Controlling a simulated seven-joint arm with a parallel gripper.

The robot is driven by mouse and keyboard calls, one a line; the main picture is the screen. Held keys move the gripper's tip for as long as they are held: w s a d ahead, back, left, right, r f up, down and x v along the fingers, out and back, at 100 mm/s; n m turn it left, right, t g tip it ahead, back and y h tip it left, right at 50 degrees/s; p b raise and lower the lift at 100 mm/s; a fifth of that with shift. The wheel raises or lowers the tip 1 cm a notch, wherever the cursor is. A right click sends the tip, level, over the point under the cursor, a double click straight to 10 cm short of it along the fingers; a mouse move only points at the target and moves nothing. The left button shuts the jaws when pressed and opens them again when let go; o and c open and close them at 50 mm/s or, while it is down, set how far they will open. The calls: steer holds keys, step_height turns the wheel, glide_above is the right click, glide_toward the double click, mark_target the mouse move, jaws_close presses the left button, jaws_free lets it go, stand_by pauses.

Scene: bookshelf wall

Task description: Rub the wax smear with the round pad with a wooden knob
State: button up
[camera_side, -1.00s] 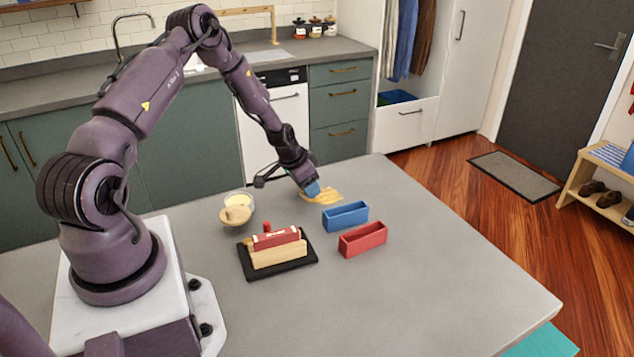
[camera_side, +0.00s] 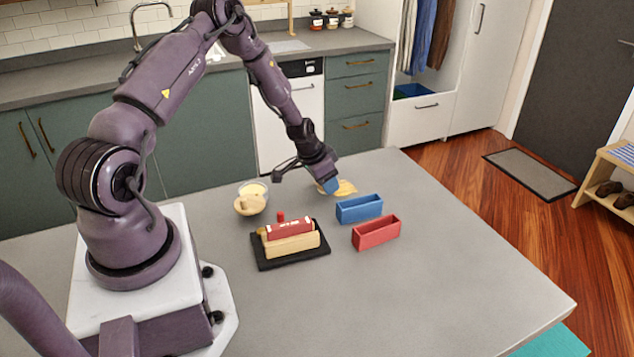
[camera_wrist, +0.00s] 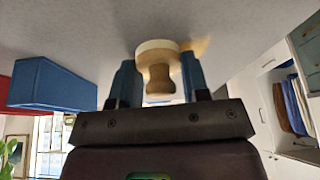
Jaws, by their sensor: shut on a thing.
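My gripper (camera_side: 331,185) is low over the far part of the grey table, at the yellow wax smear (camera_side: 347,188). Its blue fingertips (camera_wrist: 157,82) are shut on the wooden knob of the round pad (camera_wrist: 157,46) in the wrist view. The pad's pale disc faces the tabletop; I cannot tell whether it touches. Part of the smear (camera_wrist: 201,46) shows beside the pad in the wrist view. In the side view the gripper hides the pad and part of the smear.
A blue bin (camera_side: 359,210) and a red bin (camera_side: 376,233) stand in front of the smear. The table's right part is clear.

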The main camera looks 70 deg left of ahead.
mark_target(320, 197)
steer(key=shift+w, duration=1.6)
steer(key=shift+w+d+f, duration=0.1)
steer(key=shift+w+f, duration=0.05)
steer(key=shift+w, duration=0.2)
steer(key=shift+w+r, duration=0.25)
steer(key=shift+w, duration=0.55)
steer(key=shift+w+f, duration=0.1)
steer(key=shift+w, duration=0.65)
steer(key=shift+w+r, duration=0.2)
steer(key=shift+w, duration=0.2)
steer(key=shift+d+f, duration=0.2)
steer(key=shift+d, duration=0.35)
steer(key=shift+d+f, duration=0.15)
steer(key=shift+d, duration=0.35)
steer(key=shift+s+a, duration=0.1)
steer(key=shift+s, duration=4.15)
steer(key=shift+s+r, duration=0.15)
steer(key=shift+s, duration=1.35)
step_height(320, 197, up, 8)
steer(key=shift+w+r, duration=0.1)
